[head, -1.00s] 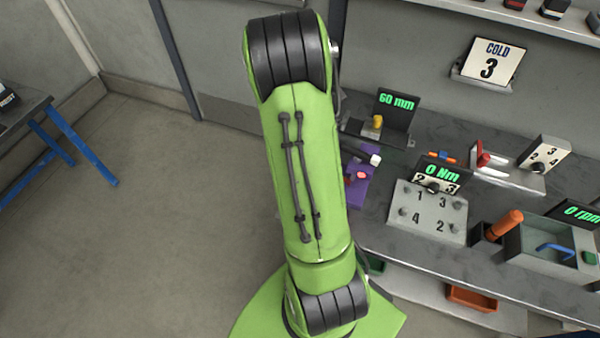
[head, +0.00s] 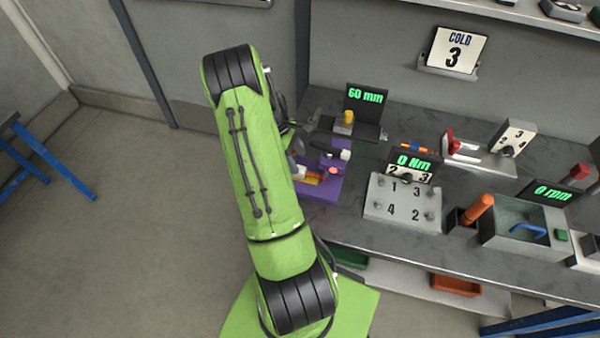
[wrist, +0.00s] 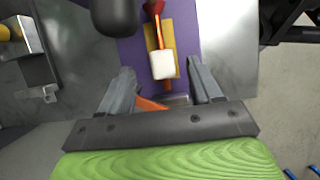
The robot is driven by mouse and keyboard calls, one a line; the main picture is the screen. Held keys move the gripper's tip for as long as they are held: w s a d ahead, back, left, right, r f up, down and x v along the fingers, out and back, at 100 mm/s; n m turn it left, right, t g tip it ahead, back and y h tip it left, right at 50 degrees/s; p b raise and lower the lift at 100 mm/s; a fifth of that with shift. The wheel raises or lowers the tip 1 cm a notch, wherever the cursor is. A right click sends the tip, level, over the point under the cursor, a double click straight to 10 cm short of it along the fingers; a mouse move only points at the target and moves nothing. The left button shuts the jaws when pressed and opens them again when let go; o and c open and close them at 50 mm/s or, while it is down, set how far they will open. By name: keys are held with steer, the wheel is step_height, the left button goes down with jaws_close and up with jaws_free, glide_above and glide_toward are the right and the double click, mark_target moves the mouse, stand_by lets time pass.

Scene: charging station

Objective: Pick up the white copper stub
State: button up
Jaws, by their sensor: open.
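The white part of the copper stub (wrist: 162,64) is a small white block on a copper-orange rod. It lies along a yellow strip on the purple fixture (wrist: 190,32) in the wrist view. My gripper (wrist: 160,66) is open, with one finger on each side of the white part and a visible gap to both. Whether the fingertips are level with it in height, I cannot tell. In the head view the purple fixture (head: 320,190) stands at the bench's left end, partly hidden by my green arm. A white piece (head: 298,172) shows there beside my arm.
Another white-capped piece (head: 345,155) stands on the fixture's right side. A 60 mm display (head: 366,94) with a yellow knob is behind it, and a numbered grey block (head: 404,203) is to the right. In the wrist view a dark rounded object (wrist: 115,14) is close to the fixture.

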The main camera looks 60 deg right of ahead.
mark_target(302, 169)
steer(key=x, duration=0.5)
steer(key=shift+a+f, duration=0.1)
steer(key=shift+f, duration=0.05)
steer(key=c, duration=1.1)
steer(key=shift+o, duration=0.2)
steer(key=shift+r, duration=0.45)
steer(key=r, duration=0.1)
steer(key=a+r, duration=0.1)
steer(key=shift+a+r, duration=0.1)
steer(key=shift+r, duration=0.3)
steer(key=s+a+b, duration=0.1)
steer(key=s+a, duration=0.1)
steer(key=a, duration=1.4)
steer(key=shift+s+a, duration=0.35)
steer(key=shift+s, duration=0.05)
